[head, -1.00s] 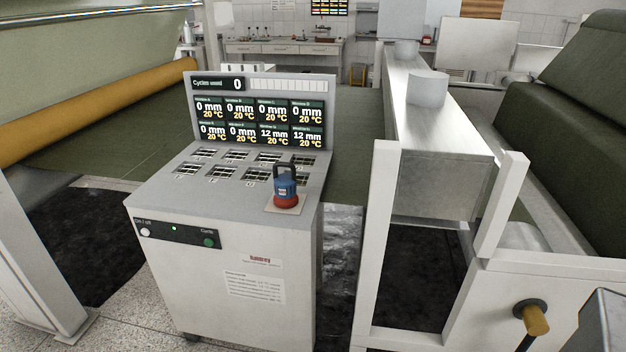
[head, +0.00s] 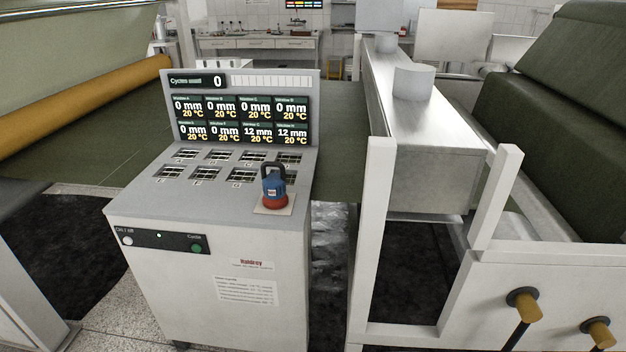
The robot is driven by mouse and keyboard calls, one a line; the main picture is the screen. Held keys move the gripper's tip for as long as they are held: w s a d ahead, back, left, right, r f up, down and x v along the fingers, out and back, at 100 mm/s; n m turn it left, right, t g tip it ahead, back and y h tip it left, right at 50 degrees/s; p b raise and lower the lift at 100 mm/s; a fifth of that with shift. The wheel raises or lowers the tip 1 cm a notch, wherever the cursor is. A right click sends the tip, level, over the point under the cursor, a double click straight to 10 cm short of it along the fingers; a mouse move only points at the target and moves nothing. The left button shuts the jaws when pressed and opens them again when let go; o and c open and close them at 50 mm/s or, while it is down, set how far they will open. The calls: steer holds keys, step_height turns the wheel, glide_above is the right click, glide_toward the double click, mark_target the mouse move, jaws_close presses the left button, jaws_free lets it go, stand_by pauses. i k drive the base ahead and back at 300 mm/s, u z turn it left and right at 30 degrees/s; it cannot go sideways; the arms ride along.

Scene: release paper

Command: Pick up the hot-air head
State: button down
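The hot-air head (head: 273,188) looks like a small blue body with a dark loop handle on top and a red-orange base. It stands upright on a small beige pad (head: 287,210) at the right front of the grey console's top. My gripper is not in the head view, and nothing is touching the hot-air head.
The grey console (head: 202,285) has a slotted top and an upright display (head: 242,108). Right of it stand a metal duct (head: 425,140) on a white frame (head: 372,230) and a green roll (head: 570,110). Speckled floor (head: 115,315) shows at the lower left.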

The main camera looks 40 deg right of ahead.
mark_target(275, 197)
steer(key=z, duration=0.65)
steer(key=k, duration=1)
steer(key=u, duration=0.05)
steer(key=i, duration=0.9)
steer(key=z, duration=0.05)
